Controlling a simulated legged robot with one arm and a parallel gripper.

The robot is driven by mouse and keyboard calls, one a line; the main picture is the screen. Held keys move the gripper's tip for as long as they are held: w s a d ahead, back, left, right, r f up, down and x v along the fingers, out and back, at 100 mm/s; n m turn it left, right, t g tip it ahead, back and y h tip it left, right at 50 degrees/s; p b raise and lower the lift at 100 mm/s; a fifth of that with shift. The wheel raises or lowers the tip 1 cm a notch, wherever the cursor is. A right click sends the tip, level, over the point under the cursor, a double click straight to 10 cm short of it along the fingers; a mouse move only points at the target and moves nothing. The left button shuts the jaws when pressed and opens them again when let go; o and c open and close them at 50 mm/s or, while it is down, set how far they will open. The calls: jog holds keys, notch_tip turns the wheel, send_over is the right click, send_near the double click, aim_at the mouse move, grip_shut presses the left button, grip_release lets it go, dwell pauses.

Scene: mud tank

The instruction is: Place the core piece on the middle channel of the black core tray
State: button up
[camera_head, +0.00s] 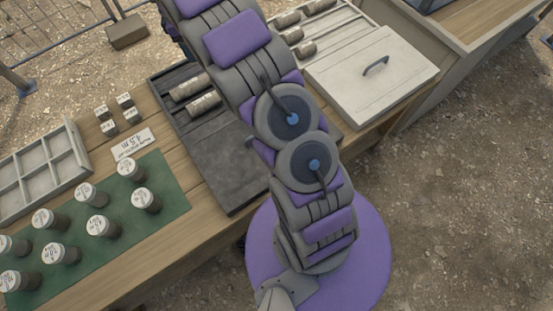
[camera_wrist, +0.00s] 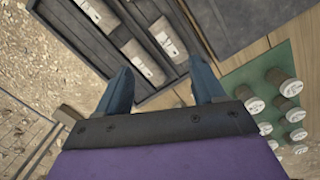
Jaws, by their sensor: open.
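The black core tray (camera_head: 232,170) lies on the wooden table, partly hidden under my arm. Two cylindrical core pieces, one behind (camera_head: 188,87) and one in front (camera_head: 203,103), lie side by side in its channels. In the wrist view the black core tray (camera_wrist: 172,97) shows long channels with thin dividers. One core piece (camera_wrist: 143,62) lies below and between my fingertips, and another (camera_wrist: 168,38) lies beside it to the right. A third (camera_wrist: 98,14) lies at the top left. My gripper (camera_wrist: 161,66) is open above the tray, its blue fingers apart. The head view does not show my gripper.
A pale tray with core pieces (camera_head: 305,49) and a handled lid (camera_head: 365,85) stand right of my arm. A green mat (camera_head: 165,185) holds several white-capped jars. A grey compartment box (camera_head: 75,155), small labelled blocks (camera_head: 124,100) and a sign (camera_head: 133,144) are at the left.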

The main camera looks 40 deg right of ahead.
jog(key=s+r+m, duration=0.3)
jog(key=s+r, duration=0.2)
jog(key=s, duration=0.6)
jog(key=s+r+m, duration=0.4)
jog(key=s+r, duration=0.2)
jog(key=s, duration=0.5)
jog(key=s+a+f+m, duration=0.1)
jog(key=s+m, duration=0.1)
jog(key=s, duration=1)
jog(key=s+a+f+m+g+y, duration=0.1)
jog(key=s+a+f+m, duration=0.1)
jog(key=s, duration=1.1)
jog(key=shift+s+m, duration=0.3)
jog(key=shift+m, duration=0.4)
